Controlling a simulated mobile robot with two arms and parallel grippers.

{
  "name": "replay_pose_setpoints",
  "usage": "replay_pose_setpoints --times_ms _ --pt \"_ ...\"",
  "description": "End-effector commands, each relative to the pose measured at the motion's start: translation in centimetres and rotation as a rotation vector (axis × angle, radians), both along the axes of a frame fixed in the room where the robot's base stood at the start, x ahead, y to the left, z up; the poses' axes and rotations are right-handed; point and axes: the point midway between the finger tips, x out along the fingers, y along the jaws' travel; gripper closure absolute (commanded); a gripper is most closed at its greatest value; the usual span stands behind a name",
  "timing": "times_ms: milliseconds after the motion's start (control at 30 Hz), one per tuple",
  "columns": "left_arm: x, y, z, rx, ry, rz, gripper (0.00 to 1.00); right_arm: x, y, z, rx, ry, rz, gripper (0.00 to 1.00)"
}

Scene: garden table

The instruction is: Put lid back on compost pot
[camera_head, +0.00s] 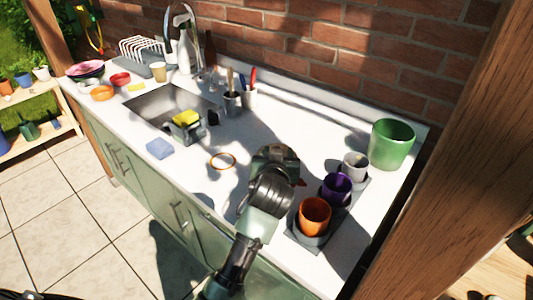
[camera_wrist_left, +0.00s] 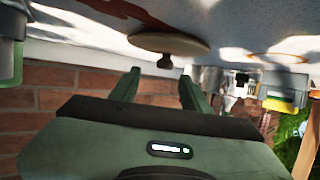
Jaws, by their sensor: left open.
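The green compost pot (camera_head: 392,143) stands upright at the right back of the counter, its top open. A round beige lid (camera_wrist_left: 196,46) with a dark knob lies on the counter in the left wrist view, which appears upside down. The lid is mostly or wholly hidden behind my arm in the head view. My left gripper (camera_head: 277,158) is over the middle of the counter. In the left wrist view my left gripper (camera_wrist_left: 158,75) has its fingers apart and empty, with the knob beyond and between the fingertips, apparently not touching. My right gripper is not in view.
Orange (camera_head: 315,214), purple (camera_head: 337,187) and grey (camera_head: 355,165) pots stand in a row right of my arm. A ring (camera_head: 222,161) and a blue cloth (camera_head: 160,148) lie to the left. The sink (camera_head: 150,107) and tool cups are further back. A brick wall bounds the counter.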

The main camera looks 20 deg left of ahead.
Motion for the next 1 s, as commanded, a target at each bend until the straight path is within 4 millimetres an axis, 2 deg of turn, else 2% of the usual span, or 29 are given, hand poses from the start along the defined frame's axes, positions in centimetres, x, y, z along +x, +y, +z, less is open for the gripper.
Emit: replay_pose_setpoints --times_ms 33,100,200,400,533,667,700,833,867,1000 --pt "0.6 0.3 -0.1 0.002 0.002 0.001 0.53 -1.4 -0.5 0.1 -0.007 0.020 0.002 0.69" --pt "1.2 0.6 -0.5 0.003 0.002 0.001 0.53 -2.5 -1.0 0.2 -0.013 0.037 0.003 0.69" --pt "2.5 1.3 -1.0 0.005 0.001 0.002 0.53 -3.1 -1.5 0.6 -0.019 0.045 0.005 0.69" --pt "4.6 1.9 -2.1 0.001 0.001 0.002 0.53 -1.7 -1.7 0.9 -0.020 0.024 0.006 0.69" --pt "5.0 2.0 -2.3 0.000 0.000 0.001 0.53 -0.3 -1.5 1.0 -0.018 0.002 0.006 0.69" --pt "4.9 2.0 -2.3 -0.001 0.001 0.001 0.53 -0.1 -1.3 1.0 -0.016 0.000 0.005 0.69" --pt "4.9 2.0 -2.3 -0.001 0.001 0.001 0.59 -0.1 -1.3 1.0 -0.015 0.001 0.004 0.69" --pt "4.9 1.9 -2.3 -0.001 0.001 0.001 0.95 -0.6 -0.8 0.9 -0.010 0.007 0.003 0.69" --pt "4.9 1.9 -2.3 -0.001 0.001 0.001 1.00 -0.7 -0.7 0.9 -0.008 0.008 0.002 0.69" --pt "4.9 1.9 -2.3 -0.001 0.000 0.001 1.00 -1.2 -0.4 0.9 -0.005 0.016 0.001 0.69"
